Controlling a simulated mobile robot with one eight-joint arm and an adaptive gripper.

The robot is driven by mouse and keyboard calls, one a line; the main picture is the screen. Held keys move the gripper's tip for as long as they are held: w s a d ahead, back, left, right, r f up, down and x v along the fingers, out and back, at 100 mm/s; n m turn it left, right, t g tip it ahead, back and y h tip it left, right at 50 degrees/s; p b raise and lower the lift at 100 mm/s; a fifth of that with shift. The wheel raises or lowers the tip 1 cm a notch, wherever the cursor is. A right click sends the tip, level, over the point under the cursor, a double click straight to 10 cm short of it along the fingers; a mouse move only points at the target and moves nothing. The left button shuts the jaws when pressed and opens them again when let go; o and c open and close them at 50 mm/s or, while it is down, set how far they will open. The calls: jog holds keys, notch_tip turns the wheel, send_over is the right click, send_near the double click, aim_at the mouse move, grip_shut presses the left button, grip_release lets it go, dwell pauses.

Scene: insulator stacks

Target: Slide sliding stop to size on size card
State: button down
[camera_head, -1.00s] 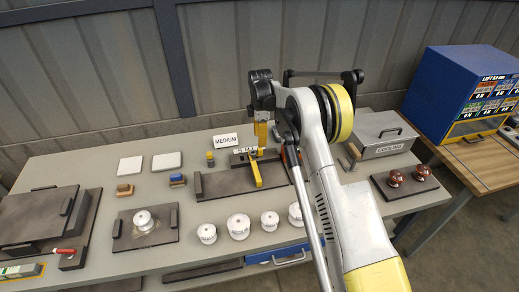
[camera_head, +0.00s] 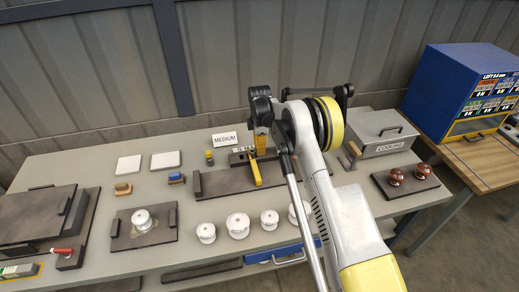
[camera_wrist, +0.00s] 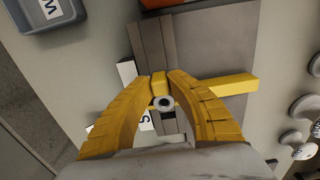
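The size card (camera_head: 224,139) is a white plate reading MEDIUM, standing behind the dark measuring fixture (camera_head: 212,184). The fixture's size marks (camera_head: 239,153) show small and partly covered. The yellow sliding stop (camera_head: 256,174) points forward across the fixture; its bar shows in the wrist view (camera_wrist: 232,84). My gripper (camera_head: 262,146) is down at the fixture, behind the bar. In the wrist view my yellow fingers (camera_wrist: 160,80) close in on both sides of a yellow block of the stop, with no clear gap. The stop's exact mark cannot be read.
Several white insulators (camera_head: 238,225) stand along the front. A blue-topped stamp (camera_head: 177,179) and a small yellow-topped cylinder (camera_head: 209,158) stand left of the fixture. The COOLING box (camera_head: 378,138) is to the right.

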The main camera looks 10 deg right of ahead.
jog(key=shift+a+f+b, duration=0.15)
jog(key=shift+a+b, duration=0.2)
jog(key=shift+a, duration=0.4)
jog(key=c, duration=1.3)
grip_release()
notch_tip(320, 180, up, 12)
jog(key=shift+r, duration=0.2)
